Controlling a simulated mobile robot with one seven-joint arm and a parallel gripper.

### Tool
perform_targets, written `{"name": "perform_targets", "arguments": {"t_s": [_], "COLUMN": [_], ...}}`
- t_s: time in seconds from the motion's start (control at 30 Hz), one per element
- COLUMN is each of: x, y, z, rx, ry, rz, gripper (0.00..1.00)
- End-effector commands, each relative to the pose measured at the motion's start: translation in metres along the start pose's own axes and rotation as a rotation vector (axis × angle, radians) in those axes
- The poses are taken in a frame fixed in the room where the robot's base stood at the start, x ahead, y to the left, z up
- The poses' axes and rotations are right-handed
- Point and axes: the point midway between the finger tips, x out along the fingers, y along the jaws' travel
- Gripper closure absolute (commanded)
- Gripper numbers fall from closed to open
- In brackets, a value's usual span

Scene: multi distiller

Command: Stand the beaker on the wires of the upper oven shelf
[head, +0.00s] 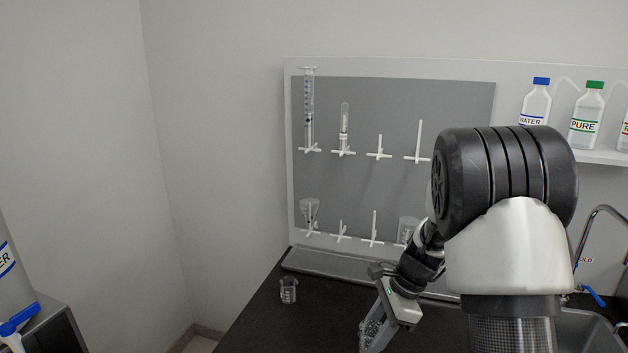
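A small clear glass beaker (288,290) stands upright on the dark counter, near its left end. My gripper (375,334) is low over the counter, to the right of this beaker and apart from it. A second clear glass piece (369,329) shows at the fingers. It is partly covered, and I cannot tell its full shape or whether the fingers are closed on it. The oven and its upper shelf are not in view.
A grey peg board (460,100) on the wall holds a syringe (309,100), a tube (344,120) and glassware. Labelled bottles (585,116) stand on a shelf at right. A sink (590,325) and tap are at lower right. The counter (265,325) is clear around the small beaker.

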Motion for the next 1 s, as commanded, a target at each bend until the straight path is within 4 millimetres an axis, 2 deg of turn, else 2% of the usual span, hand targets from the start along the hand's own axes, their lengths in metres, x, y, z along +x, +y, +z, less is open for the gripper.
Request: {"name": "perform_targets", "arguments": {"t_s": [0.3, 0.5, 0.7, 1.0], "x": [-0.017, -0.029, -0.035, -0.035], "y": [0.026, 0.041, 0.047, 0.048], "z": [0.006, 0.004, 0.001, 0.0], "rx": [-0.785, -1.174, -1.366, -1.397], "ry": [0.002, 0.003, 0.004, 0.005], "rz": [0.33, 0.491, 0.567, 0.579], "gripper": [0.85, 0.85, 0.85, 0.85]}}
